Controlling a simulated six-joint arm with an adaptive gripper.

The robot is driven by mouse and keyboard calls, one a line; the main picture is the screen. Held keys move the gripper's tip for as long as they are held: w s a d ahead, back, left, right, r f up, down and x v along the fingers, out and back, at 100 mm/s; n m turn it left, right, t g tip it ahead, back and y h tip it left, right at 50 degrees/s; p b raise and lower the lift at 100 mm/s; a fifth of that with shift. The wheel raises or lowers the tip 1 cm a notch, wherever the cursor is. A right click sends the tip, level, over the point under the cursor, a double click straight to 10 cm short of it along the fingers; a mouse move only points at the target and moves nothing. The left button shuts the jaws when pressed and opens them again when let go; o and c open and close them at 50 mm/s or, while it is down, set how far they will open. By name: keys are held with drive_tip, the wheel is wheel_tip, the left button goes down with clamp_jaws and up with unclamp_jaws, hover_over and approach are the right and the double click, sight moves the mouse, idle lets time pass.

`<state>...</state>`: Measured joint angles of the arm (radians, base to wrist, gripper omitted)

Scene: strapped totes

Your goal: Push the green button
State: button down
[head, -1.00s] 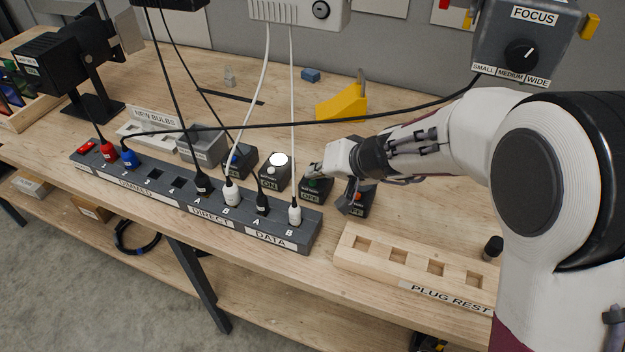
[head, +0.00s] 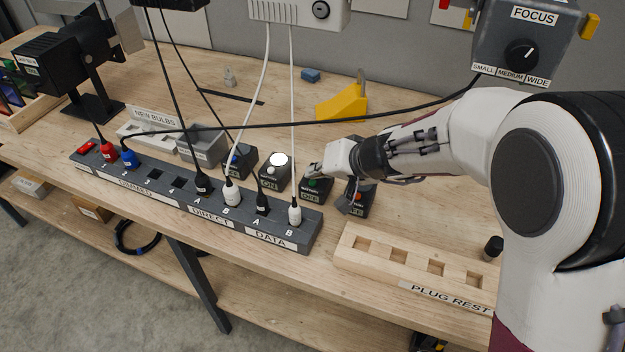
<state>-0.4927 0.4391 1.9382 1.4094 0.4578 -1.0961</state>
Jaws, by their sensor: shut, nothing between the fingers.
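The green button (head: 313,184) sits on top of a small dark box on the bench, just behind the right end of the power strip. My gripper (head: 318,171) is shut and empty. Its tip is right over the green button, low and very close; I cannot tell whether it touches or presses it. The gripper hides the back part of the button's box. A similar box with an orange-red button (head: 358,197) stands to the right, partly covered by my gripper.
A box with a white lit button (head: 279,160) stands left of the green one. A power strip (head: 215,213) with several plugs and upright cables runs in front. A wooden plug rest (head: 410,275) lies front right. A yellow wedge (head: 343,104) and black cable lie behind.

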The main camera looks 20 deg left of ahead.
sight(315, 183)
drive_tip(key=shift+f, duration=0.45)
idle(0.6)
drive_tip(key=shift+r, duration=0.6)
idle(0.4)
drive_tip(key=shift+r, duration=2.85)
